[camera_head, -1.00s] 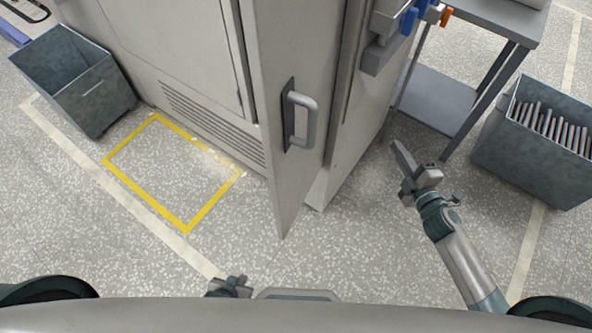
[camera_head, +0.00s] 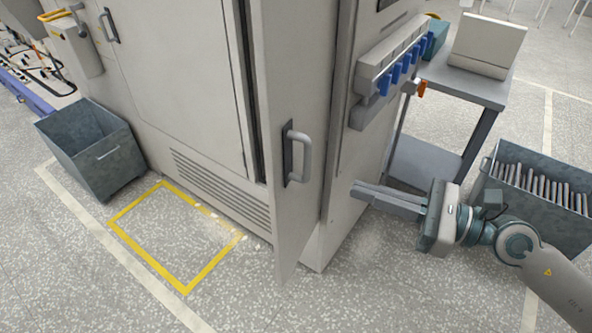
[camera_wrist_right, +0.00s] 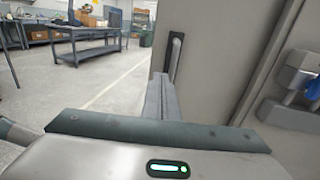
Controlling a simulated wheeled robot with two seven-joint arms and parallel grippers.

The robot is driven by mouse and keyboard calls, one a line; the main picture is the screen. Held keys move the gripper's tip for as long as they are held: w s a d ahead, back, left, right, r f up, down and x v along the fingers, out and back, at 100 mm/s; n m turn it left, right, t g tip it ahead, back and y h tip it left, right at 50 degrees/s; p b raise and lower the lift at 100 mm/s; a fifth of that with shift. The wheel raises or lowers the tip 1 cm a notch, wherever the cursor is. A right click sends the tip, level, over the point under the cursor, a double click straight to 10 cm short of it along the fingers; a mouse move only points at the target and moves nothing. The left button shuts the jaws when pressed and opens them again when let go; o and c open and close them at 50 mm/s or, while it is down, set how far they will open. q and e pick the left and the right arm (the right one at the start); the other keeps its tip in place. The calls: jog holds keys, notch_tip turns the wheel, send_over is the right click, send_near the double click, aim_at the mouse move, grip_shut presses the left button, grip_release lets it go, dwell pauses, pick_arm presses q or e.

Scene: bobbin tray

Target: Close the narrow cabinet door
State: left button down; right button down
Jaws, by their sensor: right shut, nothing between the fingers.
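The narrow cabinet door (camera_head: 290,120) stands open, swung out from the grey cabinet (camera_head: 185,75). My left gripper is out of view.
A rail with blue hooks (camera_head: 392,68) is on the cabinet's right side. A grey cart (camera_head: 480,85) and a bin of rods (camera_head: 535,205) stand at right. An empty grey bin (camera_head: 95,155) stands at left. The yellow-marked floor (camera_head: 180,235) is clear.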

aim_at(279, 164)
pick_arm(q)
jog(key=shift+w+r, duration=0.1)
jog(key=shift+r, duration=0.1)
pick_arm(e)
jog(key=shift+a+r, duration=0.1)
